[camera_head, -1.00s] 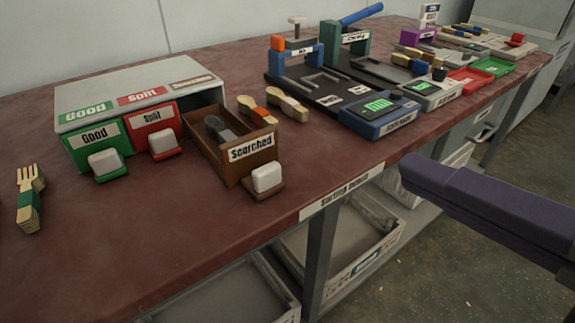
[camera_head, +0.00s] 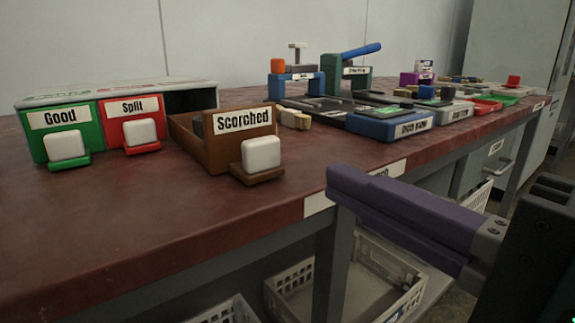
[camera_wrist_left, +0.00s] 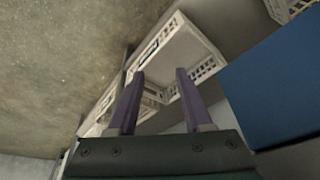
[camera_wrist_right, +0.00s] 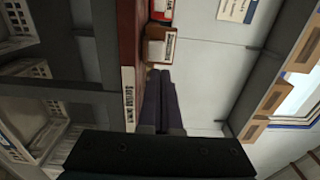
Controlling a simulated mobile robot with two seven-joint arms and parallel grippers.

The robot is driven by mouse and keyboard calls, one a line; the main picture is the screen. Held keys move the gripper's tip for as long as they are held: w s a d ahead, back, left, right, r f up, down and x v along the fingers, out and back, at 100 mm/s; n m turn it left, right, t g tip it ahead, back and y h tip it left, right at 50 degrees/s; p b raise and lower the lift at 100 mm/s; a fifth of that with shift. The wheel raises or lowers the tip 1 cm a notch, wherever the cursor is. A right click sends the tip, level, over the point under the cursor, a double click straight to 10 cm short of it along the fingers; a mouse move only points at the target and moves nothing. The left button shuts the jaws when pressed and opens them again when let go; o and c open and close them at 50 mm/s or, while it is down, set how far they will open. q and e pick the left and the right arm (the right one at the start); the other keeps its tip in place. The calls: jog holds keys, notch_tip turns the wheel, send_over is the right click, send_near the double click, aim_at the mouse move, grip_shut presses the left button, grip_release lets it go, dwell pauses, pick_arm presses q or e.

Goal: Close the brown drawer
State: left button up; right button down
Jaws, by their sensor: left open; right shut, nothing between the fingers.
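The brown drawer (camera_head: 224,140), labelled Scorched and with a white knob (camera_head: 261,153), is pulled out of the grey cabinet (camera_head: 190,100), with a dark thing inside. It also shows in the right wrist view (camera_wrist_right: 157,33), beyond my fingertips. My right gripper (camera_head: 334,184) is shut and empty, in front of the table edge, to the right of the drawer and apart from it. My left gripper (camera_wrist_left: 160,76) is open and empty in its wrist view, above the baskets under the table. It is not in the head view.
The green Good drawer (camera_head: 66,130) and the red Split drawer (camera_head: 130,120) are shut. Several wooden pieces (camera_head: 293,118) lie behind the brown drawer's right side. A blue device (camera_head: 391,124) stands farther right. The tabletop's front left (camera_head: 90,215) is clear.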

aim_at(269, 147)
jog(key=b+x, duration=0.2)
jog(key=x, duration=0.6)
pick_arm(q)
notch_tip(269, 147, down, 2)
jog(key=shift+a+f, duration=0.1)
jog(key=shift+f, duration=0.15)
pick_arm(e)
jog(key=shift+w+a, duration=0.15)
jog(key=p+x, duration=0.1)
jog(key=x, duration=0.2)
jog(key=shift+w+a+r, duration=0.1)
jog(key=shift+w+a, duration=0.1)
jog(key=shift+w, duration=0.15)
jog(key=shift+w+a, duration=0.2)
jog(key=shift+w, duration=0.05)
jog(key=shift+s+d, duration=0.25)
jog(key=shift+s, duration=0.1)
pick_arm(q)
jog(key=shift+w+a+r, duration=0.5)
jog(key=shift+w+r, duration=0.25)
jog(key=shift+r, duration=0.05)
